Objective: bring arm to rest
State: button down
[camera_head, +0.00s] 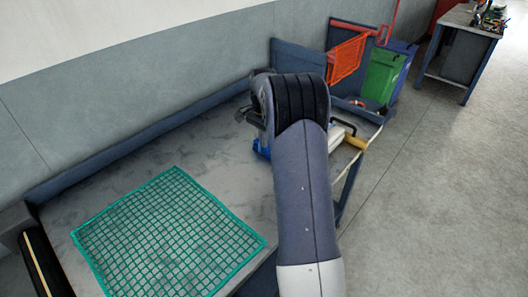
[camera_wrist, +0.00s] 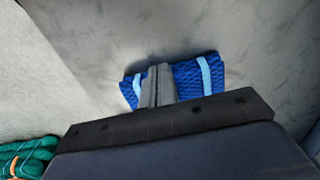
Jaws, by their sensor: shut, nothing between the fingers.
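My arm reaches over the grey worktable (camera_head: 130,165) in the head view, its elbow bent above the table's right part. My gripper (camera_wrist: 157,70) shows in the wrist view with its two grey fingers together and nothing between them. A blue mesh bundle with light blue bands (camera_wrist: 200,76) lies behind the fingers in that view. I cannot tell how far apart they are. In the head view my gripper is largely hidden behind my arm. A small part of a blue thing (camera_head: 262,149) shows left of the arm.
A flat green net (camera_head: 165,235) lies on the table's near left. Green netting (camera_wrist: 28,152) shows low left in the wrist view. An orange net (camera_head: 346,60) hangs from a red frame near green (camera_head: 381,77) and blue bins. A wall borders the left; floor (camera_head: 440,190) is open right.

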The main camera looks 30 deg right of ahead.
jog(key=shift+r, duration=0.9)
jog(key=shift+f, duration=0.1)
